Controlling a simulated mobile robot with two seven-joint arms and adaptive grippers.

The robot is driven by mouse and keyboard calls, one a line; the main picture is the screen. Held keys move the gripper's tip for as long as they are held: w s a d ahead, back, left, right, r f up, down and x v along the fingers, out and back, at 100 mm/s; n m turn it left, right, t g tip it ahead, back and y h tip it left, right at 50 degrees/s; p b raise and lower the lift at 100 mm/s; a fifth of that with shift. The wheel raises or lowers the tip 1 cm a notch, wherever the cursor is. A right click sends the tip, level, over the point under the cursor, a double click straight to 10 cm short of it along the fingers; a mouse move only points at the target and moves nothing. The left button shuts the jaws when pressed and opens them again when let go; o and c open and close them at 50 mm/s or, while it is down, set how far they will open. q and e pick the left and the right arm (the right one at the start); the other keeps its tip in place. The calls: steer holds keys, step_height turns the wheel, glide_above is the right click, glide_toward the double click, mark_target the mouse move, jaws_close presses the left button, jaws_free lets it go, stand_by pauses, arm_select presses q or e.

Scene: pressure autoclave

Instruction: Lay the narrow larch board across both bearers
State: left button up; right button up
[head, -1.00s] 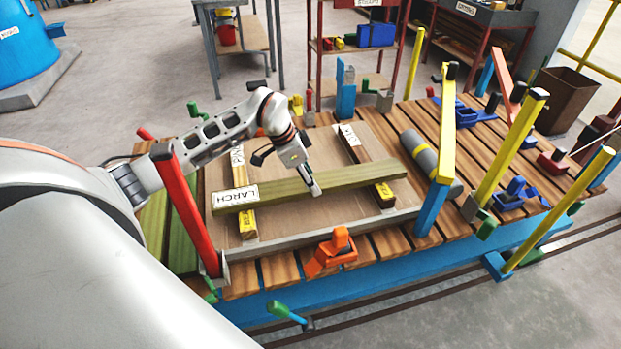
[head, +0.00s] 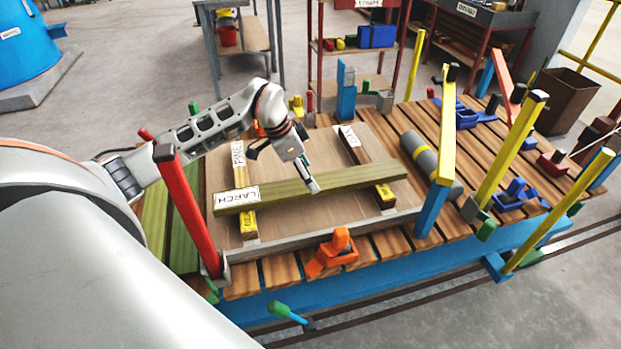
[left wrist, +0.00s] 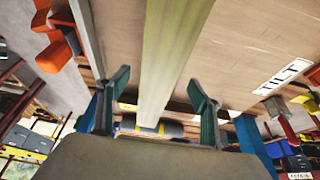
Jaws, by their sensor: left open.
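The narrow greenish larch board (head: 335,183), with a LARCH label at its left end, lies across both bearers. My left gripper (head: 309,179) is at the middle of the board. In the left wrist view its open fingers (left wrist: 158,88) stand on either side of the board (left wrist: 168,60), with gaps showing. I cannot tell its exact height above the board. My right gripper is not in view.
A red post (head: 186,210) stands by my left arm. An orange clamp (head: 335,252) sits at the slatted deck's front edge. Bare panel lies between the bearers.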

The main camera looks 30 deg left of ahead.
arm_select(q)
steer(key=v, duration=0.9)
steer(key=shift+r, duration=0.2)
steer(key=shift+a, duration=0.1)
